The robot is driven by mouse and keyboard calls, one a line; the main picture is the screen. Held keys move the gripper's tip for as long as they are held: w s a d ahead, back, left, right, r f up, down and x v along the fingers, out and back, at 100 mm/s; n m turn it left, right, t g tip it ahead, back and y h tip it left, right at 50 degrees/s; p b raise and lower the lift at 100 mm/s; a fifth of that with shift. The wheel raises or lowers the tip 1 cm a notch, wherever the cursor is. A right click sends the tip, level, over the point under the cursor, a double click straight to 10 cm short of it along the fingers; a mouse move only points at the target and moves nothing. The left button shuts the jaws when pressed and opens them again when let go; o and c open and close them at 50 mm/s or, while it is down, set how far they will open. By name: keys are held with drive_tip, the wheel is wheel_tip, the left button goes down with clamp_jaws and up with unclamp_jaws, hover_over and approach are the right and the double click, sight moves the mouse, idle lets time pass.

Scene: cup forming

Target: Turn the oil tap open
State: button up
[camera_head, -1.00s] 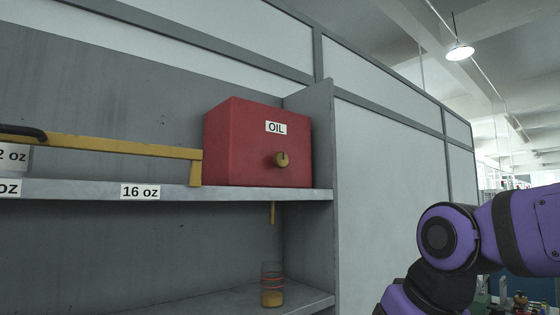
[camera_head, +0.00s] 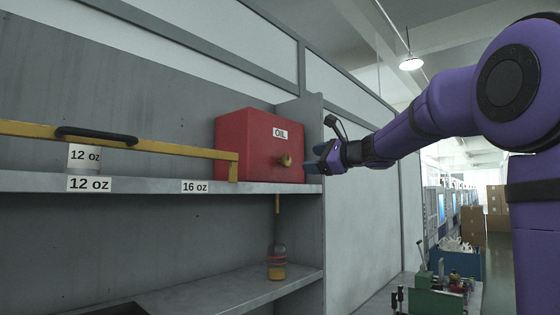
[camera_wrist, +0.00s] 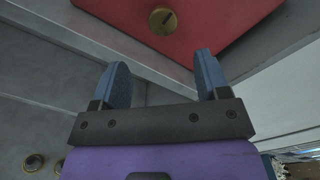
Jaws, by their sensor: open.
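The red oil box (camera_head: 245,145) with its "OIL" label stands on the upper shelf in the head view, and its lower front shows in the wrist view (camera_wrist: 215,25). The tap (camera_head: 285,160) is a round brass knob with a dark slot on the box's front; it is at the top of the wrist view (camera_wrist: 163,21). My gripper (camera_head: 318,158) is open and empty, to the right of the knob in the head view. In the wrist view its two blue fingers (camera_wrist: 163,75) point toward the box, with the knob beyond and between them, apart from both.
A yellow bar (camera_head: 190,148) with a black handle runs along the upper shelf (camera_head: 230,188), left of the box. A thin spout (camera_head: 277,204) hangs below the shelf. A glass with amber liquid (camera_head: 277,270) stands beneath on the lower shelf. The shelf's side panel (camera_head: 308,220) is right of the box.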

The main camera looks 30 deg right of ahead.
sight(288, 161)
drive_tip(key=x, duration=1)
drive_tip(key=shift+w+r, duration=0.2)
drive_tip(key=shift+w, duration=0.25)
drive_tip(key=c, duration=0.9)
